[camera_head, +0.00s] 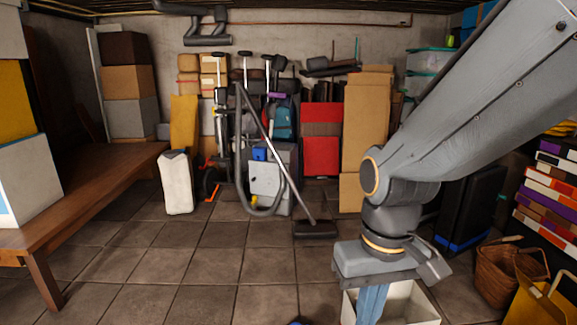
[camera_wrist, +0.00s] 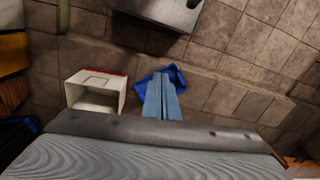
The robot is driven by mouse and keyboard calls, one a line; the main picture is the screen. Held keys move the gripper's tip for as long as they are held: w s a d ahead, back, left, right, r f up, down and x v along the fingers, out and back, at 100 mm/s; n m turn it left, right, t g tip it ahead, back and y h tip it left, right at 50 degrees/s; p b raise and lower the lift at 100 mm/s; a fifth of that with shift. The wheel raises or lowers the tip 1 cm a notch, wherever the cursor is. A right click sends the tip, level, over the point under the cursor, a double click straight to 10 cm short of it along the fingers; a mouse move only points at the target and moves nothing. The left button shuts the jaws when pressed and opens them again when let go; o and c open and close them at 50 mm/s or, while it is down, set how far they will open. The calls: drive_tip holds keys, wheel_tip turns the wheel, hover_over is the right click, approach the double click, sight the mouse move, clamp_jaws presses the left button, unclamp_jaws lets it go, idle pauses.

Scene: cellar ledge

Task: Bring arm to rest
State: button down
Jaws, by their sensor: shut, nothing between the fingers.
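My gripper (camera_head: 371,306) hangs down from my raised grey arm at the right of the head view, with its blue-grey fingers pointing to the floor. The fingers run out of the bottom of that view. In the wrist view my gripper (camera_wrist: 161,82) has both fingers together, shut, with nothing held. An open white box (camera_head: 412,306) stands on the floor, partly behind the fingers in the head view. In the wrist view the white box (camera_wrist: 118,86) is to the left of the fingers. A blue item (camera_wrist: 178,77) lies beyond the fingertips, partly hidden by them.
A wooden bench (camera_head: 95,183) stands at left. A vacuum cleaner (camera_head: 270,180), a white canister (camera_head: 177,183) and stacked boxes line the back. A wicker basket (camera_head: 497,275) and a yellow bag (camera_head: 543,303) are at right. The tiled floor (camera_head: 190,265) at centre left is mostly clear.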

drive_tip(key=d+r+m+p, duration=0.2)
drive_tip(key=d+r+p, duration=0.4)
drive_tip(key=p, duration=0.5)
drive_tip(key=shift+s+d+r+p, duration=0.3)
drive_tip(key=shift+s+d+r, duration=0.05)
drive_tip(key=shift+r, duration=0.2)
